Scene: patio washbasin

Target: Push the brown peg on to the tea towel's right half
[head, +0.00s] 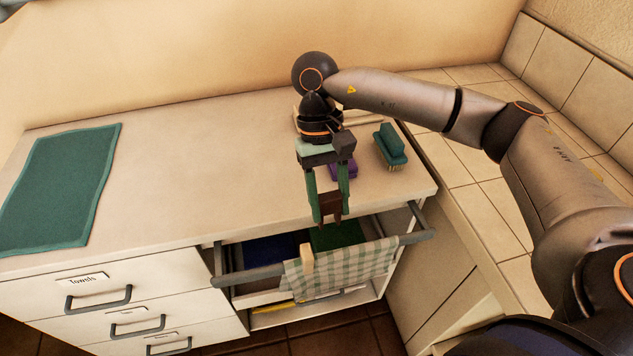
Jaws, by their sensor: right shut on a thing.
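My right gripper (329,206) points down in front of the counter's edge, above the rail. It is shut on the brown peg (330,203), which sits between its fingertips. The tea towel (345,265), checked green and white, hangs over the grey rail (415,237) below the gripper. A pale wooden peg (307,260) is on the towel's left part, at its top. The towel's right half shows no peg. The brown peg appears above the towel and apart from it. My left gripper is not in view.
A teal brush (390,147) and a purple item (343,170) are on the counter (210,165) near the arm. A green cloth (60,185) lies at the left. Drawers (110,290) with grey handles are below. Blue and green items are behind the rail.

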